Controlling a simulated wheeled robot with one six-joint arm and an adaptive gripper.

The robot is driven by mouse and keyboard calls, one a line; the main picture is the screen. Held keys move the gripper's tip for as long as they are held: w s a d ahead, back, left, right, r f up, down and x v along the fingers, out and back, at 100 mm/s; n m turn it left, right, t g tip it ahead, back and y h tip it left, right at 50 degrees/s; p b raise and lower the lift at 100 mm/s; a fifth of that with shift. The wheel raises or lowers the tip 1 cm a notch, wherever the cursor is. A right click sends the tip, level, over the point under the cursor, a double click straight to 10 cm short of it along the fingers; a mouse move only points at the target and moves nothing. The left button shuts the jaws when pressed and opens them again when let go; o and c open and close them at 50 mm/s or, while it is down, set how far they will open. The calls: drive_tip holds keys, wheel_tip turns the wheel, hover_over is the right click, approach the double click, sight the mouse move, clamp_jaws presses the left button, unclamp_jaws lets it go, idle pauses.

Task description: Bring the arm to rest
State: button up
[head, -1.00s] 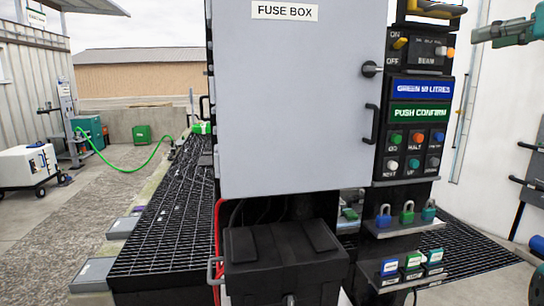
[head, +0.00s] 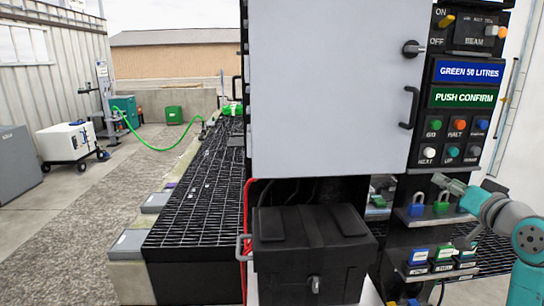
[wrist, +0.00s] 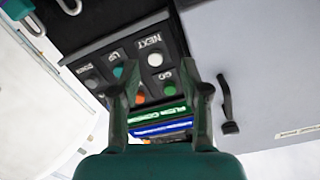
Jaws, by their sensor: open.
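My gripper (wrist: 165,78) is open and empty in the wrist view, its two dark teal fingers apart. Between and beyond its fingers is an upside-down panel of push buttons. In the head view my arm (head: 527,235) comes in from the lower right. Its grey and teal end reaches left, in front of the padlock shelf below the button panel (head: 457,140). I cannot tell from the head view whether it touches anything. The panel carries a blue "GREEN 50 LITRES" sign (head: 469,71) and a green "PUSH CONFIRM" sign (head: 462,97).
A large grey cabinet door (head: 330,90) stands left of the panel, with a black box (head: 312,255) below. Padlocks (head: 416,205) hang on the shelf; small labelled blocks (head: 442,254) sit lower. Grating (head: 195,200) runs left, beside open gravel and concrete.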

drive_tip(key=s+a+f+h, duration=0.1)
drive_tip(key=s+a+f, duration=0.25)
drive_tip(key=f, duration=0.55)
drive_tip(key=s+a+f+m+g, duration=0.1)
drive_tip(key=s+a+f, duration=0.25)
drive_tip(key=f, duration=0.65)
drive_tip(key=s+a+f+h, duration=0.1)
drive_tip(key=s+a+f, duration=0.25)
drive_tip(key=f, duration=0.55)
drive_tip(key=s+a+f, duration=0.6)
drive_tip(key=s+f, duration=0.2)
drive_tip(key=s+a+f+n+g, duration=0.1)
drive_tip(key=s+a+f, duration=0.15)
drive_tip(key=s, duration=0.65)
drive_tip(key=s+a+f+n, duration=0.1)
drive_tip(key=s+a+f, duration=0.15)
drive_tip(key=s, duration=0.75)
drive_tip(key=s+a+r+n, duration=0.1)
drive_tip(key=s+a+r, duration=0.1)
drive_tip(key=s, duration=0.5)
drive_tip(key=s+a+r+n+y, duration=0.1)
drive_tip(key=s+r+n, duration=0.1)
drive_tip(key=s, duration=0.6)
drive_tip(key=shift+a+r+g+y, duration=0.3)
drive_tip(key=shift+a+r, duration=0.05)
drive_tip(key=shift+r, duration=0.05)
drive_tip(key=shift+s, duration=0.1)
